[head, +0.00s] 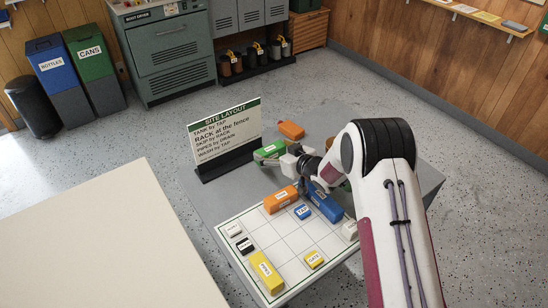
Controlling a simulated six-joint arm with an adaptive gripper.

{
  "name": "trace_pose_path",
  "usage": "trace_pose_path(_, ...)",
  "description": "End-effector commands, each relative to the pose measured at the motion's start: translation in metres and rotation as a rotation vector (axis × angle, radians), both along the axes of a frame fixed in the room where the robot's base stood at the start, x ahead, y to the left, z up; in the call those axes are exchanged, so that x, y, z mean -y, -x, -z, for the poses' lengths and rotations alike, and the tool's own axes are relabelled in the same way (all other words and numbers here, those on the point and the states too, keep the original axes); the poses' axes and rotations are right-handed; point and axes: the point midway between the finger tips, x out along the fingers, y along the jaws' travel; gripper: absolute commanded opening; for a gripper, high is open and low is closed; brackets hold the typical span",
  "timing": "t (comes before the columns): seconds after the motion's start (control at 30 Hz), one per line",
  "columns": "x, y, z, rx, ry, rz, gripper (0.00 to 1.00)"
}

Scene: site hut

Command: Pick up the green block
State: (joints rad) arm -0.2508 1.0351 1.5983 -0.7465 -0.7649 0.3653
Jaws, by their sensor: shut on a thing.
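The green block (268,149) is at the back of the grey table, just right of the sign's base. My gripper (277,156) reaches it from the right, with my arm coming in from the lower right. The fingers are shut on the green block and cover part of it. Whether the block touches the table or is slightly raised cannot be told from this view.
An orange block (291,130) lies close behind the green one. The site layout sign (224,134) stands to the left. In front is a white grid board (285,239) with an orange block (280,199), a blue block (326,206) and several smaller labelled blocks.

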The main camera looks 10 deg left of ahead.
Motion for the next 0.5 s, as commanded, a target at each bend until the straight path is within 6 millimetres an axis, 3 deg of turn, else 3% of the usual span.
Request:
trace_pose_path(0.2, 0.000, -0.001, -0.029, 0.003, -0.001, 0.001, 0.52)
trace_pose_path(0.5, 0.000, 0.000, -0.046, 0.001, -0.001, 0.000, 0.52)
